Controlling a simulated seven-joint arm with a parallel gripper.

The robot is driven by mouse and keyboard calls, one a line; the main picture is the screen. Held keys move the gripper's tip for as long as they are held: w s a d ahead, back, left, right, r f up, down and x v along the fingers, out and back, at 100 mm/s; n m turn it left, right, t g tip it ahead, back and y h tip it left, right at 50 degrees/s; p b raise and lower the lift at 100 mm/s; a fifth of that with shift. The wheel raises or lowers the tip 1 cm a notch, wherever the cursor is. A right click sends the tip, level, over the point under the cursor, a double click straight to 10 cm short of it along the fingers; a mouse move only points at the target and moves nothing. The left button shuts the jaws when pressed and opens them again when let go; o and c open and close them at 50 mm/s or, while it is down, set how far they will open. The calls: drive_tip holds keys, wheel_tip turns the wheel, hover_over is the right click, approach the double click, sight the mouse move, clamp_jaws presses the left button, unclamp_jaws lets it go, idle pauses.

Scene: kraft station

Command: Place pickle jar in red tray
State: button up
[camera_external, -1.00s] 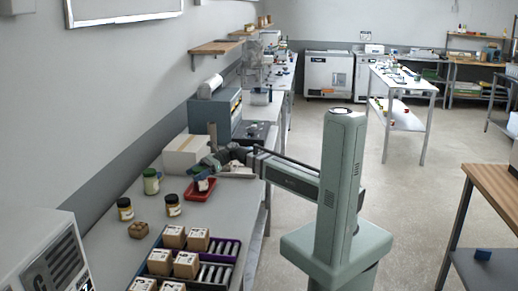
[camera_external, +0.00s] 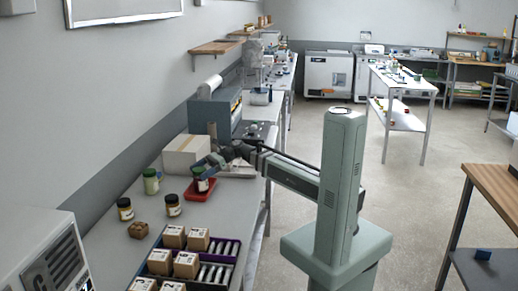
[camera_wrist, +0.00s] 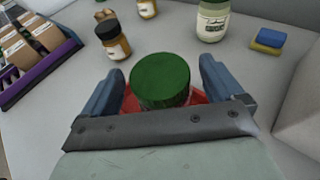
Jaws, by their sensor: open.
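A jar with a dark green lid (camera_wrist: 161,80) stands upright in the red tray (camera_external: 199,194). The jar's body (camera_external: 201,183) shows dark with a pale label in the external view. Only its lid shows clearly in the wrist view, where parts of the red tray (camera_wrist: 199,97) show around it. My gripper (camera_wrist: 161,66) is open, with one blue finger on each side of the lid and gaps between. In the external view my gripper (camera_external: 208,162) is just above and behind the jar.
A jar with a green lid (camera_external: 151,182) and two dark-lidded jars (camera_external: 125,209) (camera_external: 173,205) stand left of the tray. A cardboard box (camera_external: 186,154) is behind it. A purple-edged crate (camera_external: 226,262) of small boxes is in front. A blue-and-yellow sponge-like block (camera_wrist: 268,40) lies nearby.

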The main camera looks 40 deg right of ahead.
drive_tip(key=v, duration=0.9)
drive_tip(key=shift+d, duration=0.25)
drive_tip(key=shift+r, duration=0.1)
